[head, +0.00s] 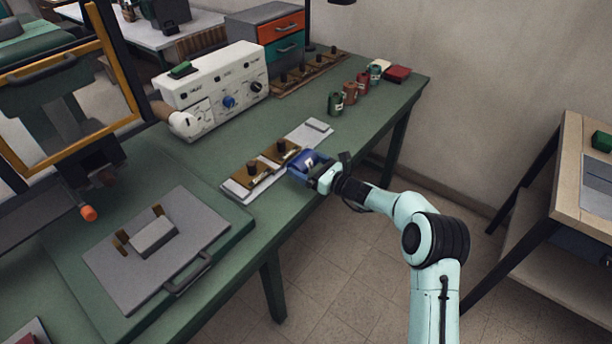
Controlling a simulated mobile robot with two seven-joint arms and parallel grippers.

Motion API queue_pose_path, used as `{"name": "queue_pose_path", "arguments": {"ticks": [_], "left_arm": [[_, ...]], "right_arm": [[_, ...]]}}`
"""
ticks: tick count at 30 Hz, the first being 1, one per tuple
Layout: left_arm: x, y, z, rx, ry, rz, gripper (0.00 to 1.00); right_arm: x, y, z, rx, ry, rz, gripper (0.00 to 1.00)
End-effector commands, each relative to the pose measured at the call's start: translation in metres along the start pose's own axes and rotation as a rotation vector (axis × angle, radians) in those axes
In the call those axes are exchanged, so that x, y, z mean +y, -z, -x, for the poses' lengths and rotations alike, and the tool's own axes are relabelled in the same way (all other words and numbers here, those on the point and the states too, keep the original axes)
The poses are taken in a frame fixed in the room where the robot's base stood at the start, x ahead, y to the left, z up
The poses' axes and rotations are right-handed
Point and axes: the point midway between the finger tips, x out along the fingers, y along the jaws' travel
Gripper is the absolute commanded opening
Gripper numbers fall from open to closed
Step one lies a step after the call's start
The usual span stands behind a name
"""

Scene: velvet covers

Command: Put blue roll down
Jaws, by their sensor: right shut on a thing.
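The blue roll (301,166) is held in my right gripper (316,172), near the front edge of the green table. The roll is beside a pale plate (236,190) that carries brown blocks with dark knobs (252,168). My right gripper is shut on the roll, with its arm coming in from the lower right. Whether the roll touches the table or hangs just above it I cannot tell. My left gripper does not show.
Green, brown and red rolls (350,93) stand at the back right of the table (373,110). A white machine (215,90) stands behind the plate. A grey plate with a handle (165,245) lies at left. A wooden bench (570,190) stands at right.

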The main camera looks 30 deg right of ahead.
Motion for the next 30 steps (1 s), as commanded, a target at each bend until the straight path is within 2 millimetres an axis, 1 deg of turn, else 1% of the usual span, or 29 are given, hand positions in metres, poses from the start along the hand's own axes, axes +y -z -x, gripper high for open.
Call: {"name": "queue_pose_path", "arguments": {"ticks": [6, 8, 16, 19, 20, 21, 27, 30], "left_arm": [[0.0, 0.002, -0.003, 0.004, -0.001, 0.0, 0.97], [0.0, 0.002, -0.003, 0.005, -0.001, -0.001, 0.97], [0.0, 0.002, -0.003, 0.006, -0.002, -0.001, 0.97], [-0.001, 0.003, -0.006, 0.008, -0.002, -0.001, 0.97], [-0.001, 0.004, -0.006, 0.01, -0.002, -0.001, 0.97], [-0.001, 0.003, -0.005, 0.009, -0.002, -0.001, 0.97], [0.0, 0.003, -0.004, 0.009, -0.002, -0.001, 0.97], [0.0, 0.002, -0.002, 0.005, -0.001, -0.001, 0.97]], "right_arm": [[0.0, 0.033, 0.0, 0.002, 0.0, -0.004, 0.59], [0.0, 0.039, 0.0, 0.001, 0.0, -0.002, 0.59], [0.0, 0.04, 0.0, -0.001, 0.0, 0.0, 0.59], [0.0, 0.043, 0.0, -0.001, 0.0, 0.0, 0.59], [0.0, 0.044, 0.0, 0.001, 0.0, 0.0, 0.98], [0.0, 0.043, 0.0, 0.001, 0.0, 0.0, 1.0], [0.0, 0.042, 0.0, 0.001, 0.0, 0.0, 1.0], [0.0, 0.038, 0.001, 0.001, 0.0, 0.0, 1.0]]}}
